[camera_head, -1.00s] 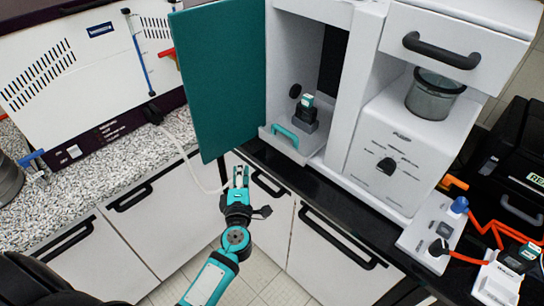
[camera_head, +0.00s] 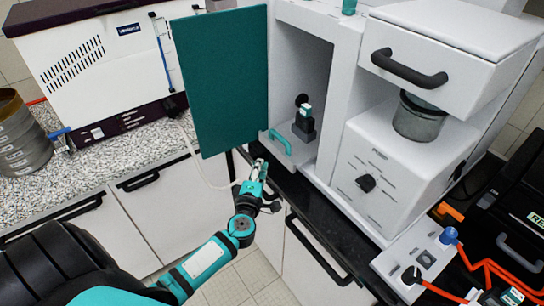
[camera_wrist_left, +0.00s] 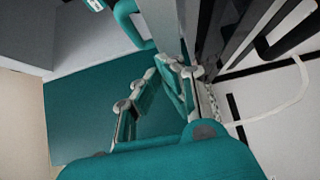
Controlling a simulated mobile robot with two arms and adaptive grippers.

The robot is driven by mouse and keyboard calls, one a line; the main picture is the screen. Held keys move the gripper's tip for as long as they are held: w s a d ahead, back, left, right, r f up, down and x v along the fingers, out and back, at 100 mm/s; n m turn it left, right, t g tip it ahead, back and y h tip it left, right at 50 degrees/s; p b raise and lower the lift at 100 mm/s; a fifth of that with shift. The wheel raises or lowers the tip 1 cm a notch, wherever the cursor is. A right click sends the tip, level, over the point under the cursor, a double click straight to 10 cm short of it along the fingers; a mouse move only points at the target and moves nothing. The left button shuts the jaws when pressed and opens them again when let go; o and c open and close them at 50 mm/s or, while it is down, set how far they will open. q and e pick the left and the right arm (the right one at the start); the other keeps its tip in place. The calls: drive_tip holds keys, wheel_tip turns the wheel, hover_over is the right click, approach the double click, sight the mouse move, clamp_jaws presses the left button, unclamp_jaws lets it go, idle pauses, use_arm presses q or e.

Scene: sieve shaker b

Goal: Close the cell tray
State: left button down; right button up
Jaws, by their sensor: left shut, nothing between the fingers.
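The cell tray (camera_head: 302,151) is a pale tray with a teal handle (camera_head: 280,142) at its front. It sits low in the open compartment of the white machine and juts out toward the front. A grey device with a teal-topped block (camera_head: 304,122) stands on it. My left gripper (camera_head: 258,168) is shut and empty, just in front of and below the handle, apart from it in the head view. In the left wrist view, the closed fingers (camera_wrist_left: 165,66) point toward the teal handle (camera_wrist_left: 130,22) near the top edge. My right gripper is not in view.
The teal door (camera_head: 221,82) stands wide open left of the compartment. A white drawer (camera_head: 440,55) with a black handle and a grey pot (camera_head: 419,117) are to the right. A thin pale hose (camera_head: 203,165) hangs by the counter's front, near my left gripper.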

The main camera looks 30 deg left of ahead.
sight(295, 149)
use_arm(q)
drive_tip(key=w, duration=0.2)
drive_tip(key=w+d, duration=0.1)
drive_tip(key=w, duration=0.1)
drive_tip(key=shift+w+p, duration=0.3)
drive_tip(key=shift+w, duration=0.1)
drive_tip(key=shift+d, duration=0.1)
drive_tip(key=w+d, duration=0.1)
drive_tip(key=w, duration=0.1)
drive_tip(key=w+d+b, duration=0.1)
drive_tip(key=w, duration=0.2)
drive_tip(key=w+d, duration=0.1)
drive_tip(key=w, duration=0.2)
drive_tip(key=shift+w+d+f+b, duration=0.1)
drive_tip(key=shift+w+d+b, duration=0.1)
drive_tip(key=shift+b, duration=0.15)
drive_tip(key=shift+r, duration=0.25)
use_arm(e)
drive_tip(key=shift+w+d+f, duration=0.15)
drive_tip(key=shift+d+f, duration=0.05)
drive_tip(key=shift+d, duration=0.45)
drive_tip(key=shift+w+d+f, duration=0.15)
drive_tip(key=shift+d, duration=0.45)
